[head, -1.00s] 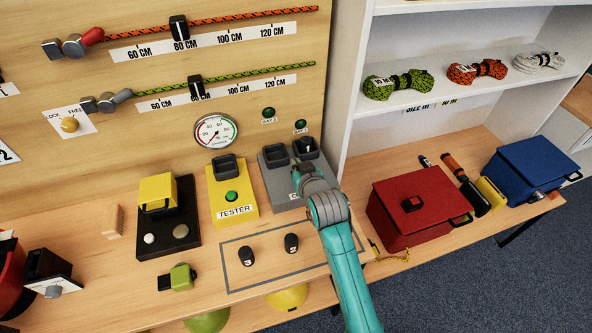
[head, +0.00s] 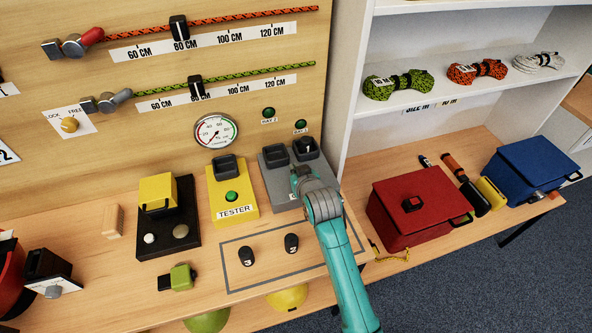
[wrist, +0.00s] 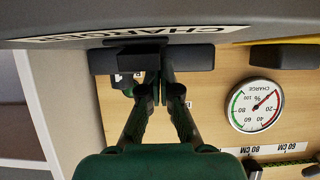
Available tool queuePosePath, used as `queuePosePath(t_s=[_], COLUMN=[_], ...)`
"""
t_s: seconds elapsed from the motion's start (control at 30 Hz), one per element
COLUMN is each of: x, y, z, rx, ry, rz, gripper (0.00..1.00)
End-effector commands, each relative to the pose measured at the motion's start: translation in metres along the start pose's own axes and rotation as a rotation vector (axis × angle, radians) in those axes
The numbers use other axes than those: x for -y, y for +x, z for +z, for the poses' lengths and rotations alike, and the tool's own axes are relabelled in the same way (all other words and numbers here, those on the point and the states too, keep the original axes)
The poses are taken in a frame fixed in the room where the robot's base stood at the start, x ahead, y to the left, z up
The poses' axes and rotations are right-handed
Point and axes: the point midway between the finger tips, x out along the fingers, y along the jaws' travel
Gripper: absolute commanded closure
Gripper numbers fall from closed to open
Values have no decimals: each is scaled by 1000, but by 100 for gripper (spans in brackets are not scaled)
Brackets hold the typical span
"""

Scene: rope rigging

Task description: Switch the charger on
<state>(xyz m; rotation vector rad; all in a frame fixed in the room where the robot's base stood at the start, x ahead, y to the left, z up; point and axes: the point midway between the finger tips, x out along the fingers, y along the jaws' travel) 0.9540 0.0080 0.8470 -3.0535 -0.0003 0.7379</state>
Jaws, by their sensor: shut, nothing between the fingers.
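The grey charger (head: 272,188) stands on the bench against the wooden panel, right of the yellow tester (head: 219,197). It has two dark bays on top; a black battery marked 1 (head: 307,146) sits in the right one. My gripper (head: 297,174) is over the charger's front part, shut and empty. It hides the charger's switch and most of its label in the head view. The wrist view shows the charger's label (wrist: 120,36) upside down, and my gripper (wrist: 160,88) with its tips close to a dark block. I cannot tell whether they touch it.
Two dark green bay lamps (head: 268,113) and a charge gauge (head: 215,131) are on the panel. Black batteries 3 (head: 247,256) and 2 (head: 291,243) stand in the outlined area in front. A red box (head: 416,215) is to the right.

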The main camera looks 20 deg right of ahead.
Motion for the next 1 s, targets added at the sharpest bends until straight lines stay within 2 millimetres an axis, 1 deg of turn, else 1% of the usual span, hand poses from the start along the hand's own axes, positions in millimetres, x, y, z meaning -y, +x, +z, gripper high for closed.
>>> queuePosePath(t_s=[0.27, 0.63, 1.0], x=[0, 0, 0], y=[-2, -14, -14], z=[2, 9, 7], rx=[1, 1, 0], ry=[0, 0, 0], rz=[0, 0, 0], gripper=[100, 100, 100])
